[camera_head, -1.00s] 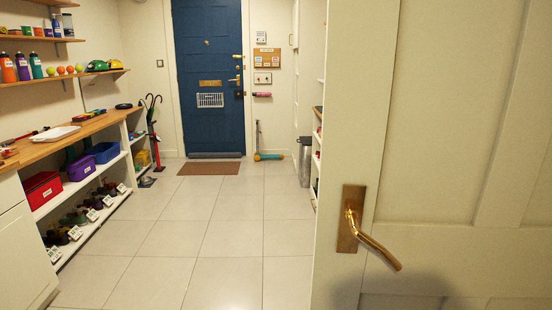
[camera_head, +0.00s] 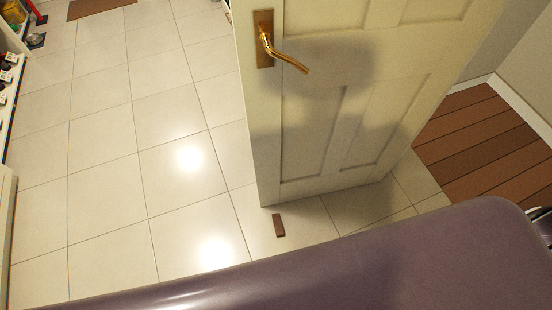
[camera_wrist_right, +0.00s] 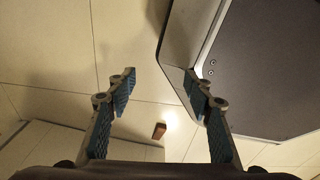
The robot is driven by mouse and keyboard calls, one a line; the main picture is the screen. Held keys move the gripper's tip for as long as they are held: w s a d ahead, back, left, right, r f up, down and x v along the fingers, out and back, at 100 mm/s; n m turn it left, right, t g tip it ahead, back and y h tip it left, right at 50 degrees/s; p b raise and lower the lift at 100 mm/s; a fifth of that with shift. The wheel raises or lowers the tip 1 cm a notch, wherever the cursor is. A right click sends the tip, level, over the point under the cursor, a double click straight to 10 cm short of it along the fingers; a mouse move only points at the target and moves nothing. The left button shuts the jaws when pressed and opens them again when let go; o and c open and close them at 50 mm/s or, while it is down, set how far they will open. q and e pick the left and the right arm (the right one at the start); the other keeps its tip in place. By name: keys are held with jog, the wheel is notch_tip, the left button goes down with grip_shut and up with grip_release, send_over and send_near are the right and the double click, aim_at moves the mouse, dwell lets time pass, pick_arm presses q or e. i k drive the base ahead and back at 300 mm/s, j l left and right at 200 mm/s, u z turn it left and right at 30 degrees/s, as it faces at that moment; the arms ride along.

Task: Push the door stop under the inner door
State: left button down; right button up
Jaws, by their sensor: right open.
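The door stop (camera_head: 278,225) is a small brown block lying on the tiles. It is just in front of the free lower corner of the inner door (camera_head: 330,110), apart from it. The inner door is cream with panels and a brass lever handle (camera_head: 285,52), and stands ajar. The door stop also shows in the right wrist view (camera_wrist_right: 159,130), below and between the fingers in the picture. My right gripper (camera_wrist_right: 158,84) is open and empty, with blue finger pads. I cannot tell its height above the floor. My left gripper is not in view.
Pale floor tiles (camera_head: 110,190) are clear left of the door. A brown doormat (camera_head: 98,5) lies at the far top left. Dark wood flooring (camera_head: 485,140) lies beyond the door at right. A white shelf edge (camera_head: 12,110) runs along the left side.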

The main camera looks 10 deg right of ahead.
aim_at(278, 229)
jog(key=k+j+z, duration=0.75)
jog(key=k+l, duration=0.1)
